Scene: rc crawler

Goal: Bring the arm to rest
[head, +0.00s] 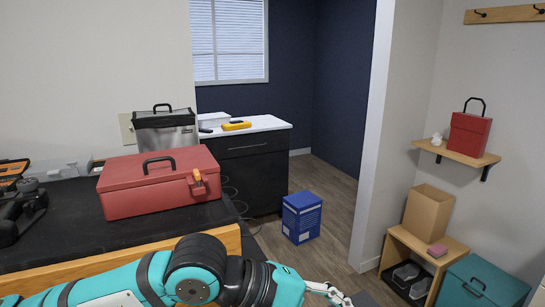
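My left arm (150,280), teal and black, comes in from the lower left and stretches right along the bottom edge. It passes in front of the black workbench and its wooden edge. My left gripper (338,296) is at the bottom centre-right, over the floor and partly cut off by the frame edge. It is small in view, and whether its fingers are open or shut does not show. I see nothing clearly held in it. My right gripper is not in view.
A red toolbox (150,190) sits on the black workbench (80,233) behind my arm. A blue box (301,218) stands on the floor. A low wooden shelf (398,246) and teal chest (478,287) stand at right. Floor between (335,255) is clear.

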